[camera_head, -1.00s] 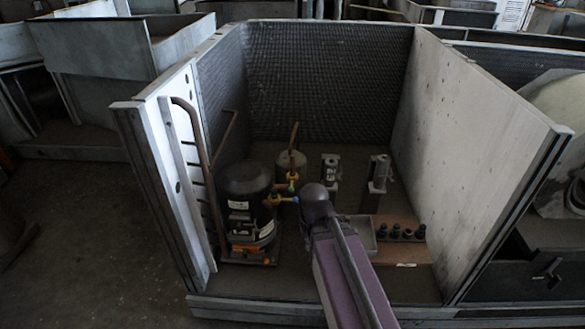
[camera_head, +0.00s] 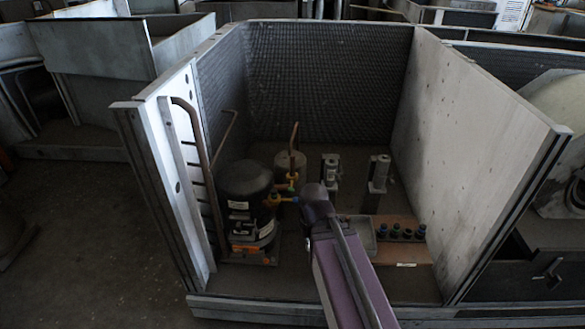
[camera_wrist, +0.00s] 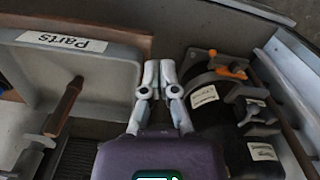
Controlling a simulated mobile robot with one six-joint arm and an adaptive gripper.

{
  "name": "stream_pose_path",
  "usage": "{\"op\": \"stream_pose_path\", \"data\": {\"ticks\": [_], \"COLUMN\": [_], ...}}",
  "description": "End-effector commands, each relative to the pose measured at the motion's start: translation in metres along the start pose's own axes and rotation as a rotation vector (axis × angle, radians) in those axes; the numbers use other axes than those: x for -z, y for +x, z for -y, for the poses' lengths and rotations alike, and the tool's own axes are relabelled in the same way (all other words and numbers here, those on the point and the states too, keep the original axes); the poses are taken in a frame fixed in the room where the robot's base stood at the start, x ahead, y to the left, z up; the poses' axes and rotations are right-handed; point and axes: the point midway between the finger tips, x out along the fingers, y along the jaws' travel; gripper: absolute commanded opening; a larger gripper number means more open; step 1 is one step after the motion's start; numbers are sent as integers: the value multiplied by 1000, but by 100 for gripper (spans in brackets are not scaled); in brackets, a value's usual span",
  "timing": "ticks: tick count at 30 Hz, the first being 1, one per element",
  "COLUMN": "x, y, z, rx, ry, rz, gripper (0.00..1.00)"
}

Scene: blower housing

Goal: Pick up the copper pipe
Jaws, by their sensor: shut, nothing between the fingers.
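A copper pipe (camera_head: 293,137) stands upright by a small grey cylinder behind the compressor in the head view. A copper-coloured rod (camera_wrist: 65,106) shows at the left of the wrist view; I cannot tell whether it is the same pipe. My gripper (camera_wrist: 158,72) is shut and empty, its fingers together between a grey tray and the black compressor. It does not touch the rod. In the head view my arm's end hides the fingers.
The black compressor (camera_head: 245,195) also shows in the wrist view (camera_wrist: 225,120). The grey tray (camera_wrist: 105,75) lies near a "Parts" label (camera_wrist: 62,42). Grey metal parts (camera_head: 379,172) stand behind a board (camera_head: 402,252) with dark fittings. Housing walls (camera_head: 470,150) enclose the area.

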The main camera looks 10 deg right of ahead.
Motion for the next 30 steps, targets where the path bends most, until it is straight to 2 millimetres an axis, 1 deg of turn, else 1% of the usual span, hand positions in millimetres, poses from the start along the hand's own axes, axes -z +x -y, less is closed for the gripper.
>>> {"op": "stream_pose_path", "data": {"ticks": [1,2,3,5,6,7,11,14,30], "x": [0,0,0,2,4,6,18,34,142], "y": [0,0,-1,-2,-4,-6,-19,-34,-132], "z": [0,0,0,0,0,0,0,0,-1], "rx": [0,0,0,0,0,0,0,0,0], "ry": [0,0,0,-1,-2,-2,-8,-15,-68], "rz": [0,0,0,0,0,0,0,0,0], "gripper": [6,15,27,45,56,65,66,66,66]}}
